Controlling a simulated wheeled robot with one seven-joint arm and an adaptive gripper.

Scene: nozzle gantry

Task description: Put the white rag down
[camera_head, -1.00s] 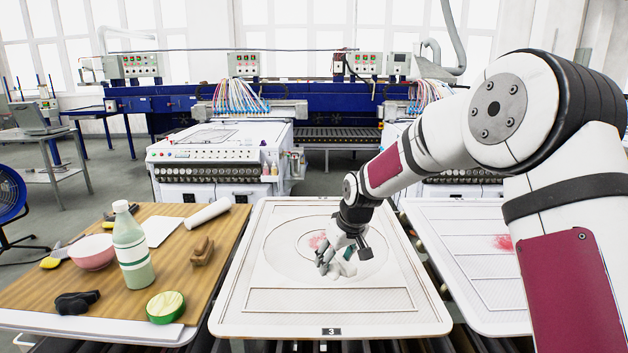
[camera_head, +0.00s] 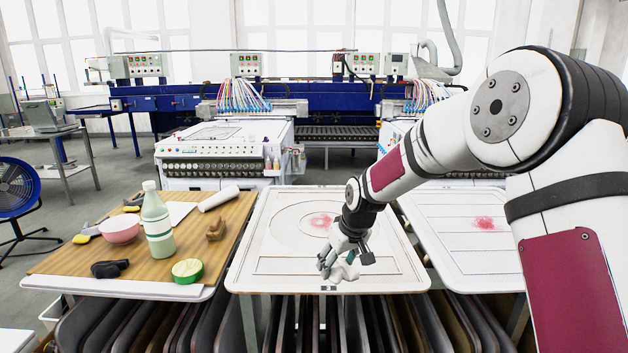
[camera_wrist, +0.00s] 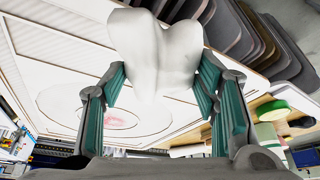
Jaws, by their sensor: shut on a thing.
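In the head view the rag (camera_head: 346,272) shows only as a small pale patch at the fingers. It hangs by the panel's front edge; I cannot tell whether it touches the panel. A pink-red stain (camera_head: 321,220) lies on the panel behind my gripper.
A wooden-topped table (camera_head: 105,265) at left holds a bottle (camera_head: 158,225), a pink bowl (camera_head: 118,230), a green-rimmed round item (camera_head: 187,271), a brown block (camera_head: 216,229) and a black item (camera_head: 109,268). A second stained panel (camera_head: 450,240) stands at right. Dark panels (camera_head: 390,320) stand in a row below.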

